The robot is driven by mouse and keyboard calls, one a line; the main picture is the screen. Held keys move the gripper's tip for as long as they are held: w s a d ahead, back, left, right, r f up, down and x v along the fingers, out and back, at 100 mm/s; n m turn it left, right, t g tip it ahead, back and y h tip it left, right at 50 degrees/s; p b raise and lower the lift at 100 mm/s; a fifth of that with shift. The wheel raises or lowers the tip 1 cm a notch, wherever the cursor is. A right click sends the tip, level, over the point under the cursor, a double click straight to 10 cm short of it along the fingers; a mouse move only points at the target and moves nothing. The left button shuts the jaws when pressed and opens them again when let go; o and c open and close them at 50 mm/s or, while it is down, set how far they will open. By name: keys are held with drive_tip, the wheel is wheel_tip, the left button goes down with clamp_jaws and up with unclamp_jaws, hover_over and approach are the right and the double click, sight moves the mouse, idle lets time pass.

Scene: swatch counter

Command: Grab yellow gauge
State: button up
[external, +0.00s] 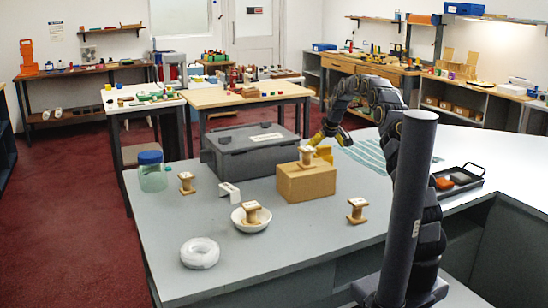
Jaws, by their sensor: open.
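A small yellow block-like piece (325,154), which looks like the yellow gauge, shows at the back right of the cardboard box (306,184). A wooden spool on the box stands just left of it. I cannot tell whether the yellow piece rests on the box or behind it. My gripper (330,137) hangs just above the yellow piece, with its yellow-tipped fingers spread apart and nothing seen between them. My arm comes in from the right, behind a dark column.
Wooden spools stand on the box (307,157), in a white bowl (250,222) and on the counter (357,211). A grey lidded case (248,152), a jar (152,178), a white bracket (229,193) and a white coil (199,253) are nearby. A black tray (470,191) lies right.

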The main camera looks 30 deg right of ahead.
sight(323, 155)
drive_tip(key=x, duration=0.3)
drive_tip(key=shift+d+f, duration=0.25)
drive_tip(key=shift+f, duration=0.15)
drive_tip(key=c, duration=1.2)
drive_tip(key=shift+w+r, duration=0.1)
drive_tip(key=shift+r, duration=0.1)
